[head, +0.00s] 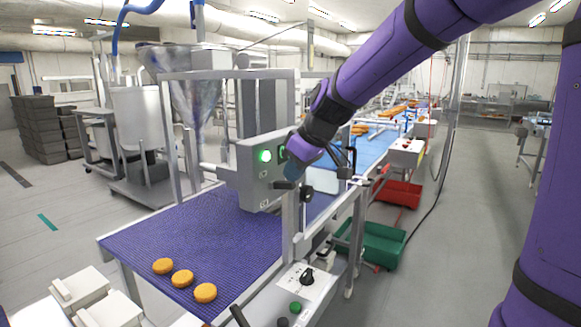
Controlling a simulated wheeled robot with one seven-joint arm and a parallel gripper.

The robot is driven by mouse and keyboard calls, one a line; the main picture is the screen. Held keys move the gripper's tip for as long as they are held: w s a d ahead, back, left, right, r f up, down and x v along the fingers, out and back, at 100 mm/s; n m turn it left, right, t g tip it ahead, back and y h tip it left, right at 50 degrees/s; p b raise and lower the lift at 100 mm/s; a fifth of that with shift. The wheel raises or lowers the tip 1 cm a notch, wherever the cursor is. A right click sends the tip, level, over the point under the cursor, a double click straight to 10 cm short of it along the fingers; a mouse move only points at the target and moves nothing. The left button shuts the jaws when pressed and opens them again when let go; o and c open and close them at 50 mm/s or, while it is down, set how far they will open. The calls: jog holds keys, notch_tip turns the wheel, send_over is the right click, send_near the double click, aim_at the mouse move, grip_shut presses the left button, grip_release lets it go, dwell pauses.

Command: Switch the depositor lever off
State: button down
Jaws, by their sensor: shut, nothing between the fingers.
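The depositor's grey control box (258,180) stands over the purple-blue belt, with a lit green lamp (265,156) on its face. A short black lever (284,185) sticks out to the right from the lower part of the box. My purple arm reaches down from the upper right, and my gripper (291,178) is at the right side of the box, close to the lever. The gripper is shut and empty. Its fingertips are small and partly lost against the box and frame, so I cannot tell whether they touch the lever.
Several orange rounds (182,278) lie on the near belt (190,240). A metal frame post (291,225) stands just below the gripper. A lower control panel (305,285) is at the front. Green (374,243) and red (400,193) crates sit to the right; open floor lies beyond.

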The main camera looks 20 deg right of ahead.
aim_at(295, 187)
jog(key=shift+t+y, duration=0.3)
jog(key=shift+t, duration=0.1)
jog(key=shift+s+d+f, duration=0.15)
jog(key=shift+s+f, duration=0.05)
jog(key=shift+f, duration=0.45)
jog(key=shift+s+d+f, duration=0.2)
jog(key=shift+f, duration=0.45)
jog(key=shift+s+d+f, duration=0.15)
jog(key=shift+s+f, duration=0.05)
jog(key=shift+f, duration=0.45)
jog(key=shift+a, duration=0.1)
jog(key=shift+w+a+r, duration=0.35)
jog(key=shift+w, duration=0.25)
jog(key=shift+r, duration=0.1)
